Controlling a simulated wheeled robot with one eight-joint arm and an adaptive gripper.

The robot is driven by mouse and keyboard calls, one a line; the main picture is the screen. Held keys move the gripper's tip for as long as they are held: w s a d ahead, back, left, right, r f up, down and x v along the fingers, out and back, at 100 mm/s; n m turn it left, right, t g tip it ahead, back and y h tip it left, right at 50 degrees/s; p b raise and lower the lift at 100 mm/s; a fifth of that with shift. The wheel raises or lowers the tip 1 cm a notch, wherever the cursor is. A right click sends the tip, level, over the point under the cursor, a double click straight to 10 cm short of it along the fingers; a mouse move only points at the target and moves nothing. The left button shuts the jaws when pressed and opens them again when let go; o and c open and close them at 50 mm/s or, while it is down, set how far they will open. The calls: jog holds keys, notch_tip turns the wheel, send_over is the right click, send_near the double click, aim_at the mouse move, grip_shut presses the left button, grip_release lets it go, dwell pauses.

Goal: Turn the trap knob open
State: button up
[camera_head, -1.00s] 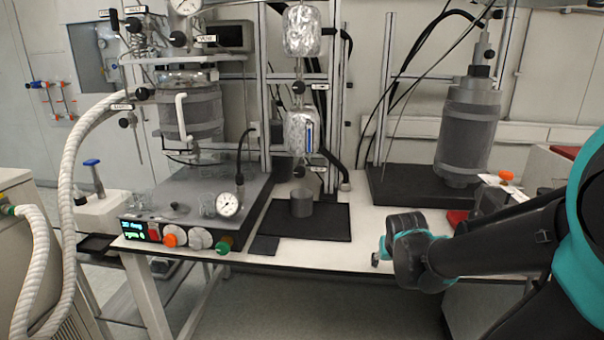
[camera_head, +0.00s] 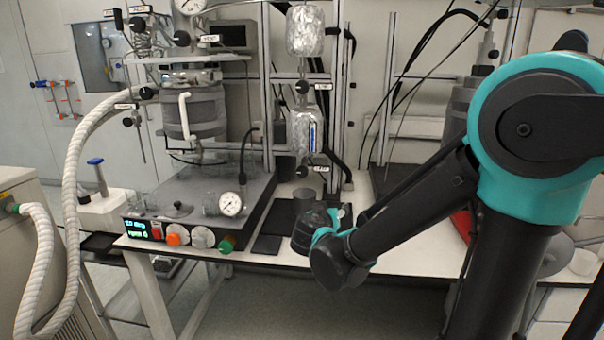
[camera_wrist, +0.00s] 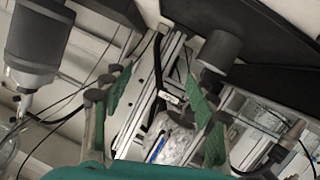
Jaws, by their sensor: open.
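Two foil-wrapped vessels hang on the metal frame in the head view, the upper one (camera_head: 305,30) and the lower one (camera_head: 303,130). A dark knob (camera_head: 302,87) with a small label sits between them, and another dark knob (camera_head: 302,171) with a label sits below the lower vessel. I cannot read which label says trap. My gripper (camera_wrist: 157,92) is open and empty in the wrist view, its green pads apart. The lower foil vessel (camera_wrist: 178,142) and a white label (camera_wrist: 168,97) show beyond the fingers, with no contact visible.
A hotplate box (camera_head: 190,195) with a gauge and coloured knobs is to the left. A large grey cylinder (camera_wrist: 38,35) shows in the wrist view. The table's front edge lies under my arm.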

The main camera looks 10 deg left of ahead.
aim_at(302, 172)
jog(key=s+a+r+t+y, duration=0.2)
jog(key=a+r+t, duration=0.3)
jog(key=a, duration=0.6)
jog(key=shift+n+g, duration=0.4)
jog(key=shift+g, duration=0.3)
jog(key=w, duration=1.7)
jog(key=shift+w+d+r, duration=0.1)
jog(key=shift+d+r, duration=0.15)
jog(key=c, duration=1.2)
